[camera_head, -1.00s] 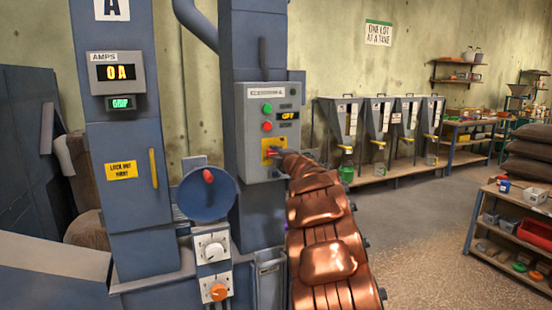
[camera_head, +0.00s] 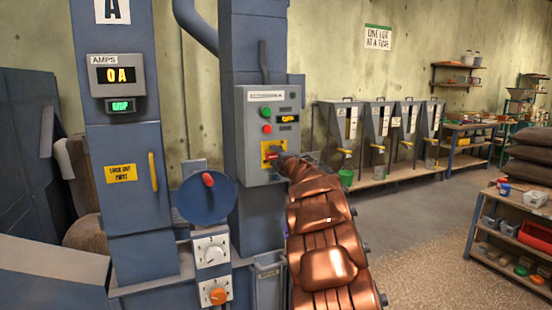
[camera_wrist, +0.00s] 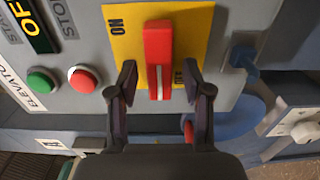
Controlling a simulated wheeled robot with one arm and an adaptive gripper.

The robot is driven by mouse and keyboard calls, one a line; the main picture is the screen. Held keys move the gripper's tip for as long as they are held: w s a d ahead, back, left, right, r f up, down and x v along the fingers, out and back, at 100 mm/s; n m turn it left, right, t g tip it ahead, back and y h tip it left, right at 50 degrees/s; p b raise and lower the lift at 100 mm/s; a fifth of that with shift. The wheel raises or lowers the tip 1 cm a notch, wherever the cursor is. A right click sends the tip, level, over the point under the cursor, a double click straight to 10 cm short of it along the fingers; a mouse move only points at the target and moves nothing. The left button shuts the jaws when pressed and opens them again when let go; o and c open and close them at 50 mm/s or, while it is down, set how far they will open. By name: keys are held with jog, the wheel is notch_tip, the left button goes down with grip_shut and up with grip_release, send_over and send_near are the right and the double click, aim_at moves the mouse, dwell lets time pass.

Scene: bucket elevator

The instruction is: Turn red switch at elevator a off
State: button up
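The red switch (camera_wrist: 158,48) is a bar-shaped handle with a white line near one end. It sits on a yellow plate (camera_wrist: 202,22) with ON lettering on the left and partly hidden lettering on the right in the wrist view. My gripper (camera_wrist: 160,85) is open there, one finger on each side of the handle's lower end, with gaps visible on both sides. In the head view the red switch (camera_head: 272,155) lies roughly horizontal on elevator A's grey control box (camera_head: 256,95). My copper-coloured arm partly covers it, and my gripper is mostly hidden there.
A green button (camera_head: 266,112) and a red button (camera_head: 267,128) sit above the switch, beside a lit display (camera_head: 289,118). A blue disc with a red handle (camera_head: 206,198) and white dial boxes (camera_head: 212,250) stand to the left. Floor on the right is open.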

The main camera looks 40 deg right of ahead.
jog(key=shift+s, duration=0.15)
jog(key=v, duration=1.1)
jog(key=shift+s+a, duration=0.2)
jog(key=shift+s, duration=0.15)
dwell(0.7)
